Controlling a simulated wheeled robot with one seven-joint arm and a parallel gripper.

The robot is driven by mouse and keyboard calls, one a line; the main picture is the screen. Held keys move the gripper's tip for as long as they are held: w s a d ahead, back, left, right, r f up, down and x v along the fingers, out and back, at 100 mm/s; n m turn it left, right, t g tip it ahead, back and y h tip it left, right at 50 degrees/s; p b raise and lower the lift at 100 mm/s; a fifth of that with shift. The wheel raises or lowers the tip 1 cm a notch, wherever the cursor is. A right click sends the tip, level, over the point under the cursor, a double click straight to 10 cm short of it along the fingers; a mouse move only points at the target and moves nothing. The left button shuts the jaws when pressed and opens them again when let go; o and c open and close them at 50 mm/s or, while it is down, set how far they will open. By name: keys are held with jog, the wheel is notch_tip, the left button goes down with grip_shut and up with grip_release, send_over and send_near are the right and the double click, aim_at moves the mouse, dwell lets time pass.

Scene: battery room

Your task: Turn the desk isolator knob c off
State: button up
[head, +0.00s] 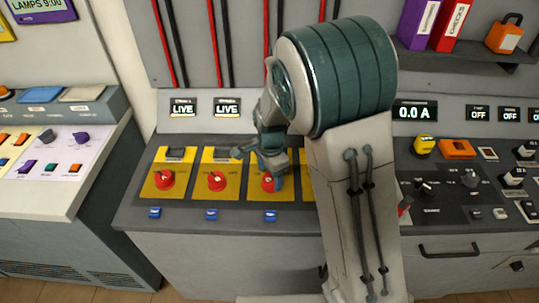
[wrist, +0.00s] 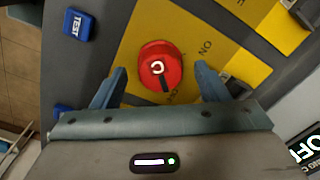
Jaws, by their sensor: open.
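Knob c (wrist: 160,68) is a round red knob marked with a white C on a yellow plate (wrist: 135,45). In the wrist view its dark pointer mark faces the bottom of the picture, near lettering that I cannot fully read; an ON-like label lies to its upper right. My gripper (wrist: 160,88) is open, with one finger on each side of the knob's lower part and a gap on both sides. In the head view my gripper (head: 268,168) is over the third yellow plate and partly covers knob c (head: 267,184).
Two similar red knobs (head: 164,180) (head: 216,181) stand to the left, below displays reading LIVE (head: 183,107) (head: 227,107). Blue buttons (head: 270,215) line the front edge. My arm hides the desk's middle.

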aim_at(270, 179)
notch_tip(270, 179, up, 11)
jog(key=shift+s+r, duration=0.15)
dwell(0.4)
